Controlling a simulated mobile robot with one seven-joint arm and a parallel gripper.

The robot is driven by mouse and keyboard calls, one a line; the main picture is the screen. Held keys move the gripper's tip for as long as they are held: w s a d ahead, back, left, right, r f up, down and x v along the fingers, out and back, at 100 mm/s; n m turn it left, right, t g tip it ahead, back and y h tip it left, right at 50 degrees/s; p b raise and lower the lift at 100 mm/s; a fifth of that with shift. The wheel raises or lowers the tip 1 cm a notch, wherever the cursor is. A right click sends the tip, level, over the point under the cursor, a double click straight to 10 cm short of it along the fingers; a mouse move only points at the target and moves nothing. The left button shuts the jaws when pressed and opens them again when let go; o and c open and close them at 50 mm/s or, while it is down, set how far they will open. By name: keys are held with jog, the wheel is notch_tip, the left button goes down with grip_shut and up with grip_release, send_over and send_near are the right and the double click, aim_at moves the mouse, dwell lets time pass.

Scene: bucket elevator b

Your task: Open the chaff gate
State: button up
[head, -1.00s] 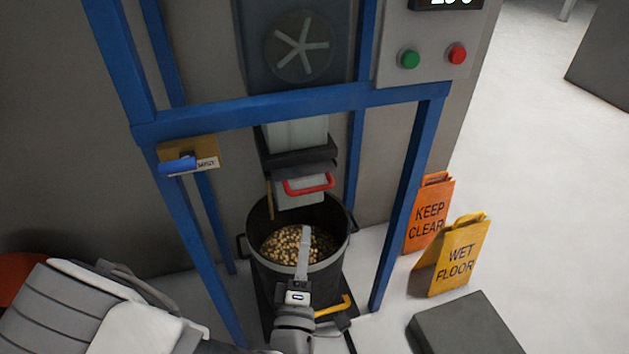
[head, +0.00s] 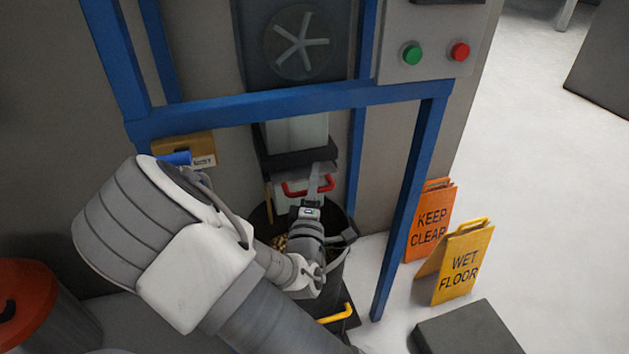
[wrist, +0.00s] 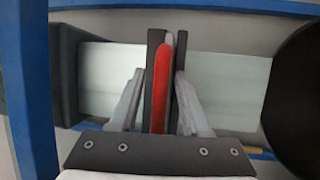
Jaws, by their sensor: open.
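A slide gate with a red handle (head: 296,190) crosses the pale chute (head: 296,134) below the fan housing; I read no label on it. In the wrist view the red handle (wrist: 162,85) stands between dark plates, with the pale chute to either side. My gripper (head: 314,182) is at the handle in the head view. In the wrist view my gripper (wrist: 160,76) is open, one finger on each side of the handle and dark plates. I cannot tell whether either finger touches. My arm hides part of the bucket.
A black bucket (head: 340,222) with pale grain stands below the chute. A blue frame (head: 290,108) surrounds the chute, with a crossbar above. A yellow handle (head: 338,314) is low down. Orange (head: 432,220) and yellow (head: 462,262) floor signs stand right. A blue lever (head: 176,158) is at left.

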jog(key=shift+w, duration=0.2)
jog(key=shift+c, duration=0.3)
grip_shut()
jog(key=shift+r, duration=0.15)
